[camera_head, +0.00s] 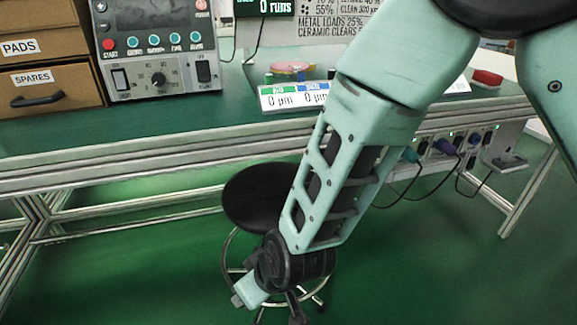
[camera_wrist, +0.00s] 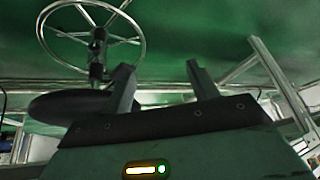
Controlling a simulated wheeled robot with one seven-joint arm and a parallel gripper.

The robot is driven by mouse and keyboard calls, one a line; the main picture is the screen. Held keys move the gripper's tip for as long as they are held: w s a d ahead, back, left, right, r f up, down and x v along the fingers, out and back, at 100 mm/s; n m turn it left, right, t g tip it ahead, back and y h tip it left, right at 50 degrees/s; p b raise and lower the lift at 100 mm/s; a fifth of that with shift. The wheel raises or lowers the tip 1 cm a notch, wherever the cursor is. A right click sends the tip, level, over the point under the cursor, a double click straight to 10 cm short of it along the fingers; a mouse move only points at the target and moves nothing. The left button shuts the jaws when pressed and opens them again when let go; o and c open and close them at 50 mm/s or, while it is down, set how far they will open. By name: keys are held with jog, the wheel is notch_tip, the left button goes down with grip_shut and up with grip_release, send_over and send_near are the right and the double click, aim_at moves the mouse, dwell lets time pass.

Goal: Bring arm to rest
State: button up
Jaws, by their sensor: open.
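My arm, pale teal with black joints, reaches down from the upper right in the head view, in front of the bench. Its lower end hangs below the bench top, over the stool. My gripper (camera_wrist: 161,82) shows in the wrist view with its two dark fingers wide apart and nothing between them.
The green bench (camera_head: 190,107) has a metal front rail. On it are a control box (camera_head: 157,55), drawers marked PADS and SPARES (camera_head: 54,88), a readout (camera_head: 294,96) and a red item (camera_head: 487,78). Sockets with cables (camera_head: 447,147) line the right front. Green floor is clear at lower right.

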jog(key=s+d+r+m+g+h, duration=0.1)
jog(key=s+d+r+g+h, duration=0.1)
jog(key=s+d+r, duration=0.55)
jog(key=s+d+r+m+g+h, duration=0.15)
jog(key=s+d+r, duration=0.25)
jog(key=d+r, duration=0.7)
notch_tip(320, 180, up, 32)
jog(key=d+p, duration=0.2)
jog(key=p, duration=3.2)
jog(key=shift+s+n, duration=0.15)
jog(key=shift+n, duration=0.3)
